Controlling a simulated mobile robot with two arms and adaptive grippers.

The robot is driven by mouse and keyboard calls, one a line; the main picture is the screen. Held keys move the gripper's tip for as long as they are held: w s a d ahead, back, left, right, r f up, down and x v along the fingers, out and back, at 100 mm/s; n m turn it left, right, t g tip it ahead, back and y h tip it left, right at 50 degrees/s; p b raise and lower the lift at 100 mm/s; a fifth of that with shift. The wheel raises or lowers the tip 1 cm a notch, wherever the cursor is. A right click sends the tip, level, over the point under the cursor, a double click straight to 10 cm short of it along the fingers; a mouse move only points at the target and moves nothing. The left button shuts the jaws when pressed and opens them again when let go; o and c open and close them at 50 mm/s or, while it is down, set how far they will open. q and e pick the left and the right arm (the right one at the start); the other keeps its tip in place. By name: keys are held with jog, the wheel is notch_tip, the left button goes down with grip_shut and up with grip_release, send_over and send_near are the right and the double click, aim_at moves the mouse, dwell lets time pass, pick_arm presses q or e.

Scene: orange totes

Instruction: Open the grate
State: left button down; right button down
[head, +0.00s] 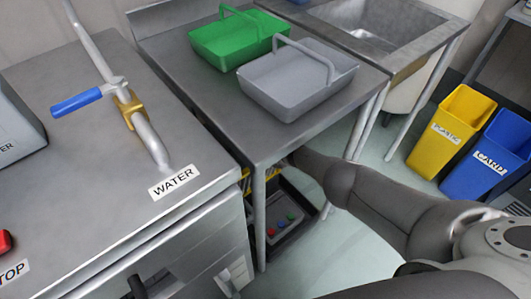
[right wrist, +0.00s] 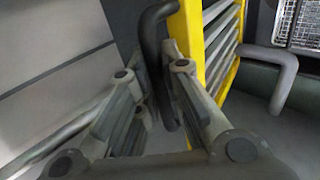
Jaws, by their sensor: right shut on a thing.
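In the right wrist view, the grate is a yellow frame with grey slats (right wrist: 187,30), standing just right of my right gripper (right wrist: 152,78). A dark bent handle (right wrist: 154,32) runs down between the two fingers, and the gripper is shut on it. Where the handle joins the frame is not clear. In the head view, my right arm reaches in under the steel table, and its gripper is hidden there. A bit of yellow (head: 245,174) shows under the table edge, left of the arm. My left gripper is in neither view.
The steel table (head: 225,115) carries a green basket (head: 238,40) and a grey basket (head: 298,82). Below it sits a dark box with coloured buttons (head: 285,228). A counter with a blue-handled pipe (head: 76,103) stands left. Yellow (head: 451,127) and blue (head: 497,152) bins stand right.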

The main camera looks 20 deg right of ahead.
jog(key=shift+w+d+r, duration=0.2)
jog(key=shift+w+d, duration=0.1)
jog(key=shift+d, duration=0.15)
jog(key=c, duration=1.5)
grip_release()
jog(key=shift+s, duration=0.1)
jog(key=shift+c, duration=0.2)
jog(key=shift+a, duration=0.15)
